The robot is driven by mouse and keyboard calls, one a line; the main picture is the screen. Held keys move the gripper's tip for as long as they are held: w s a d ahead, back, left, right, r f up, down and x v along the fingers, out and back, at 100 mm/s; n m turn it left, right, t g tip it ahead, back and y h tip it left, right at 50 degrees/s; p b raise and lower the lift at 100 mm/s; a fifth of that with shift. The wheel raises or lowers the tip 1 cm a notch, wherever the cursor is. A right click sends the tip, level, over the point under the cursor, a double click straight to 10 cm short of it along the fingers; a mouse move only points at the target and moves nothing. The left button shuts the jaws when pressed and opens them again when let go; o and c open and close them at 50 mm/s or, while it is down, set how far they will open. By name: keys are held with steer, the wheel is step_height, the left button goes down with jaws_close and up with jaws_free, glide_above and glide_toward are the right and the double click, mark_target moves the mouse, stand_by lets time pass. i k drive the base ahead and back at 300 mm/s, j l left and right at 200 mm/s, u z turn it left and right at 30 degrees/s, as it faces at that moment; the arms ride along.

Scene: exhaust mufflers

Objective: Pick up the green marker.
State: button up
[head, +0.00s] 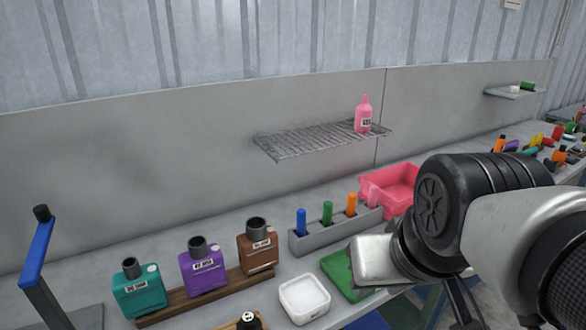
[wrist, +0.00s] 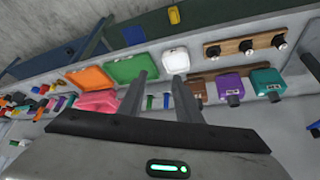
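The green marker (head: 327,212) stands upright in a grey slotted holder (head: 310,242), between a blue marker (head: 301,222) and an orange marker (head: 351,204). In the wrist view a small green marker (wrist: 150,102) and a blue one (wrist: 167,101) show between the fingers of my gripper (wrist: 160,76). My gripper is open, with its two fingers well apart and nothing held. I cannot tell how far the fingers are from the marker.
A pink bin (head: 397,177) stands behind the holder. A green tray (head: 340,271) and a white dish (head: 304,299) lie in front. Teal, purple (head: 201,267) and brown bottles stand at left. A wire shelf (head: 300,141) with a pink bottle (head: 363,115) hangs above.

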mark_target(327, 211)
steer(key=i+l+u, duration=0.2)
steer(key=l, duration=0.15)
steer(key=i+l+u, duration=0.25)
steer(key=l, duration=0.15)
steer(key=l+u, duration=0.2)
steer(key=l, duration=0.15)
steer(key=i+l+u, duration=0.25)
steer(key=l, duration=0.2)
steer(key=k, duration=0.1)
